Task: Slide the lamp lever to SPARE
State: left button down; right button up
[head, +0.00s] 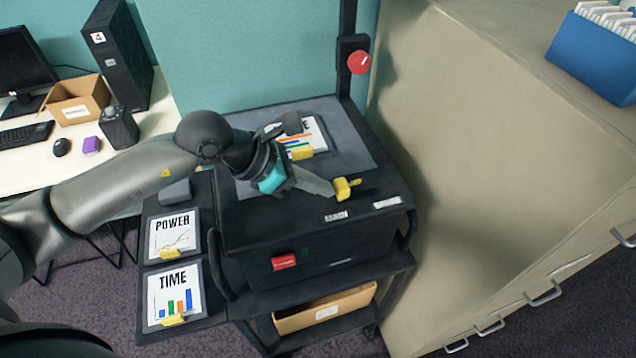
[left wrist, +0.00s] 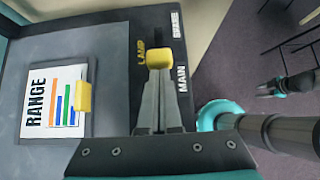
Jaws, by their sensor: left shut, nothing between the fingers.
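The lamp lever's yellow knob (head: 343,188) stands on the black top of the cart (head: 300,225), and it shows in the left wrist view (left wrist: 159,57) in front of the fingertips. It is nearer the white MAIN label (left wrist: 181,78) than the SPARE label (left wrist: 175,25). A yellow LAMP label (left wrist: 141,50) is beside it. My left gripper (head: 330,190) is shut and empty, its tips right at the knob; I cannot tell whether they touch. Dark, teal-banded parts at the right of the left wrist view may be my right arm; its fingers are not clear.
A RANGE chart (left wrist: 55,100) with a yellow clip lies on a grey panel. POWER (head: 172,232) and TIME (head: 173,295) charts hang at the cart's left. A red knob (head: 360,62) is on a post behind. A beige cabinet (head: 480,150) stands close on the right.

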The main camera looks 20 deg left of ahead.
pick_arm(q)
jog(key=w+d, duration=0.1)
jog(key=d, duration=0.1)
jog(key=w+d+b, duration=0.1)
jog(key=d, duration=0.1)
jog(key=w+d, duration=0.2)
jog(key=shift+d+b, duration=0.1)
jog(key=shift+b, duration=0.3)
pick_arm(e)
jog(key=shift+f, duration=0.9)
